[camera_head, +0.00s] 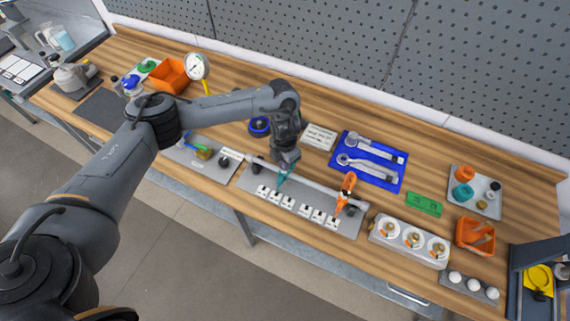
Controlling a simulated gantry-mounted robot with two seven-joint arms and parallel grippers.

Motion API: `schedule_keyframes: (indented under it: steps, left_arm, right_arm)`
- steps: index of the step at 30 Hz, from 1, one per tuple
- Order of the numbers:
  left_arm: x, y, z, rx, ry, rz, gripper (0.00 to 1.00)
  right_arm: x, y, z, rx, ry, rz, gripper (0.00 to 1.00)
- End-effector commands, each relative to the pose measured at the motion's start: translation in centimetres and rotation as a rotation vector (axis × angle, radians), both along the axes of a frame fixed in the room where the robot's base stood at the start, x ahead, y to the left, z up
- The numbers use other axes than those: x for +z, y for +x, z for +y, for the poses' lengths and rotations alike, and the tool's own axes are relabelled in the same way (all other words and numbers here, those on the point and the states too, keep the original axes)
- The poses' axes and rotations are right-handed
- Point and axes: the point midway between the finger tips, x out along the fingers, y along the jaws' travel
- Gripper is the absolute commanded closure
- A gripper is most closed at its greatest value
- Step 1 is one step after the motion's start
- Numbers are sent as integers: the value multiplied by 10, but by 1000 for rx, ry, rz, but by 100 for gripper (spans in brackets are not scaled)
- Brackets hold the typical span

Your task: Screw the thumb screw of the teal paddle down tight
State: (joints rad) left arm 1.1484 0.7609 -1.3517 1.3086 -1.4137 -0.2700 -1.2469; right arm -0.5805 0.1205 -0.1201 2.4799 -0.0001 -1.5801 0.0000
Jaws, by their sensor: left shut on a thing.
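The teal paddle (282,176) hangs at the shaft on the grey plate at the front of the bench. My left gripper (285,163) points down right over its upper end and is shut there. The thumb screw of the teal paddle is hidden by the jaws, so how deep it sits cannot be seen. An orange paddle (347,190) is on the same shaft further right, tilted. My right gripper is not in view.
A horizontal shaft (318,188) runs above the grey plate (255,204), which carries several small white pieces. Behind are a blue mat (387,178) with metal tools and a white label block (319,137). White dials (413,238) stand to the right.

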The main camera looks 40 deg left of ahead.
Motion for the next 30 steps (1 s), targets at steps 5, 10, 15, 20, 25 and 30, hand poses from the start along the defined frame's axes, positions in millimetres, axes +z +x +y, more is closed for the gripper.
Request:
schedule_keyframes:
  steps: [5,10,15,20,25,30]
  left_arm:
    - [3,1,-2,-35,-5,-3,100]
    - [4,1,-2,-42,-5,-3,100]
    - [4,2,-2,-42,-5,-3,100]
    - [4,2,-2,-41,-5,-4,84]
    - [2,1,-1,-40,-3,-3,68]
    - [1,1,-1,-39,-1,-2,68]
  right_arm:
    - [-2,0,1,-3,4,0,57]
    - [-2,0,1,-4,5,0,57]
    - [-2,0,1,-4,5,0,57]
    - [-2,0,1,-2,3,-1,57]
    - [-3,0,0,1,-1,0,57]
    - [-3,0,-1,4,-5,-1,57]
